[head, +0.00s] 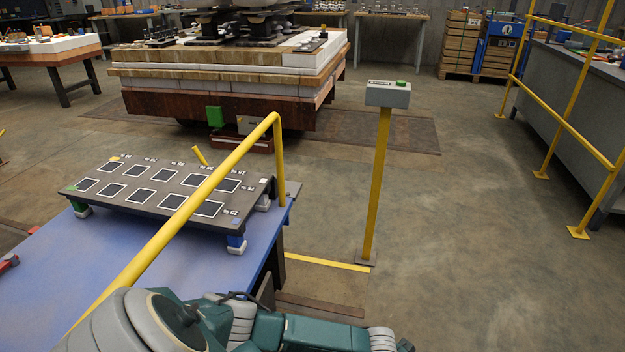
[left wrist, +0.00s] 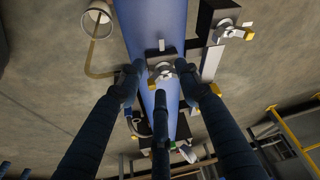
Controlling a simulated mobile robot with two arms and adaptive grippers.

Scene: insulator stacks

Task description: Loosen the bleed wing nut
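In the left wrist view a pale grey metal fitting with wing-like lugs (left wrist: 162,74), which looks like the bleed wing nut, sits on a blue pipe or column (left wrist: 158,25). My left gripper (left wrist: 160,80) has its dark fingers spread around this fitting, two at the sides and one below it in the picture. The fingertips look apart from each other; whether they touch the fitting I cannot tell. A second fitting with yellow tips (left wrist: 232,32) is at the upper right on a dark block. My right gripper is in neither view, and the head view does not show the fitting.
In the left wrist view a pale cup (left wrist: 97,14) has a brown tube (left wrist: 90,60) running from it behind the left finger. In the head view a yellow rail (head: 190,205) crosses a blue table (head: 130,265) with a dark panel (head: 150,205). A control post (head: 376,185) stands beyond.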

